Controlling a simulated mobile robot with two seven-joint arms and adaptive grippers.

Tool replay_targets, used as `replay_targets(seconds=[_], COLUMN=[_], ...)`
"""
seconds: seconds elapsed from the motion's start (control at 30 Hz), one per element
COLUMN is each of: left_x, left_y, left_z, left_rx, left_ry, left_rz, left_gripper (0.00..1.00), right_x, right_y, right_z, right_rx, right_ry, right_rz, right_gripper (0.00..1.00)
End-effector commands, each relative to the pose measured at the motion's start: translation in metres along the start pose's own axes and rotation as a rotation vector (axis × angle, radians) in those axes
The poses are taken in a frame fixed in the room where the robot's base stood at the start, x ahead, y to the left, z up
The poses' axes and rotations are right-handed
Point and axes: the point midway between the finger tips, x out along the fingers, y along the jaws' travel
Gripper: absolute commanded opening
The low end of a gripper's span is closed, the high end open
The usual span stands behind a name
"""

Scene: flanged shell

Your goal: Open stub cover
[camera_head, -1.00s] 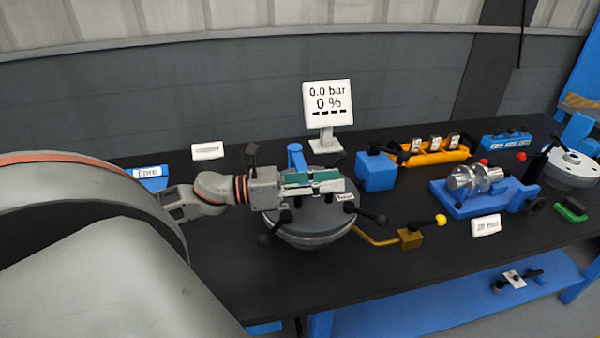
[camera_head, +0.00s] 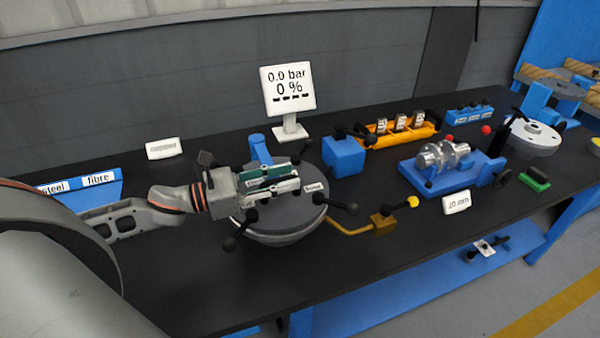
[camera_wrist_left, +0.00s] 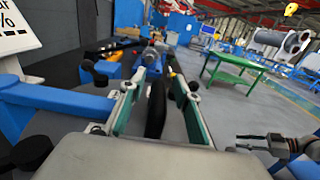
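The flanged shell (camera_head: 275,237) is a round grey vessel on the bench, with a dark grey lid (camera_head: 305,208) and black-knobbed arms around its rim. A blue upright part (camera_head: 259,147) stands behind it. My left gripper (camera_head: 273,182) is over the lid, its teal-padded fingers apart. In the left wrist view the fingers (camera_wrist_left: 158,105) stand either side of a black bar (camera_wrist_left: 156,106), with gaps visible; contact is not clear. The gripper hides part of the lid. What seems to be my right gripper (camera_wrist_left: 262,143) shows at the right edge there, its finger state unclear.
A display (camera_head: 288,88) reading 0.0 bar, 0 % stands behind the shell. A brass valve (camera_head: 383,222) with a yellow knob is at its right. A blue block (camera_head: 343,156), orange rack (camera_head: 402,130) and blue fixture (camera_head: 455,170) stand farther right. The front bench is clear.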

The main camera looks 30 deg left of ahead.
Motion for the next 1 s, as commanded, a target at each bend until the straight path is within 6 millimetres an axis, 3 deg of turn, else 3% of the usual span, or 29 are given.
replay_targets(seconds=[0.4,0.87,1.0], left_x=[0.036,0.042,0.042], left_y=[0.000,0.000,0.000], left_z=[0.001,0.000,0.000], left_rx=[0.000,-0.001,-0.001], left_ry=[-0.002,0.001,0.001], left_rz=[0.000,0.000,0.000], left_gripper=[0.32,0.32,0.00], right_x=[-0.001,-0.002,-0.002], right_y=[0.001,0.002,0.002], right_z=[-0.009,-0.011,-0.011], right_rx=[0.005,0.001,0.001], right_ry=[0.010,0.014,0.012], right_rz=[0.003,0.004,0.004], right_gripper=[0.33,0.33,0.33])
